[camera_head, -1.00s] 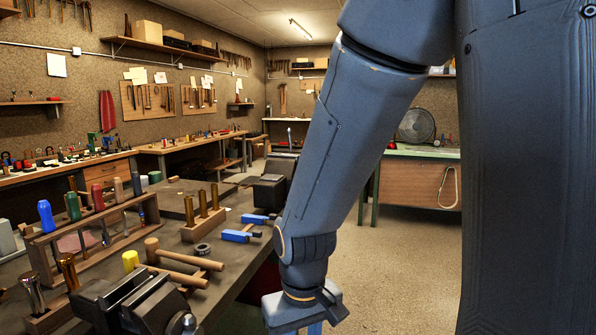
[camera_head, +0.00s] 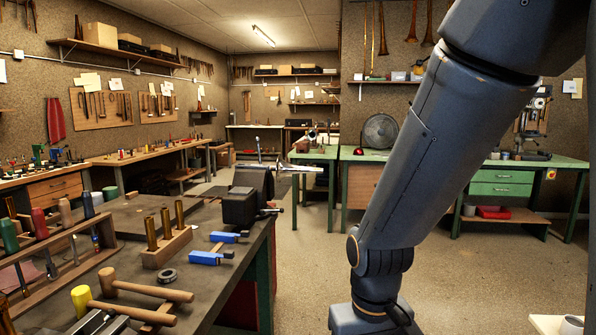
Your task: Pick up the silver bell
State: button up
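A slim, bright silver piece (camera_head: 300,168) lies level at the black vise (camera_head: 246,196) on the near bench's far right corner. It reaches out over the bench's right edge. It may be the silver bell, but it is too small to tell for sure. My arm comes down from the upper right to the bottom edge, right of the bench and apart from the silver piece. My gripper's fingers are below the frame, so their opening is hidden.
The near bench (camera_head: 205,300) holds a wooden mallet (camera_head: 140,290), blue clamps (camera_head: 212,257), a block with brass posts (camera_head: 166,243) and a tool rack. Open floor (camera_head: 310,262) lies right of it. Green benches (camera_head: 500,177) stand behind, with a fan (camera_head: 380,133) and drill press (camera_head: 532,122).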

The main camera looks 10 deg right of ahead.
aim_at(283, 169)
jog(key=z, duration=0.7)
jog(key=i, duration=0.7)
jog(key=z, duration=0.55)
jog(key=i, duration=0.55)
jog(key=u, duration=0.3)
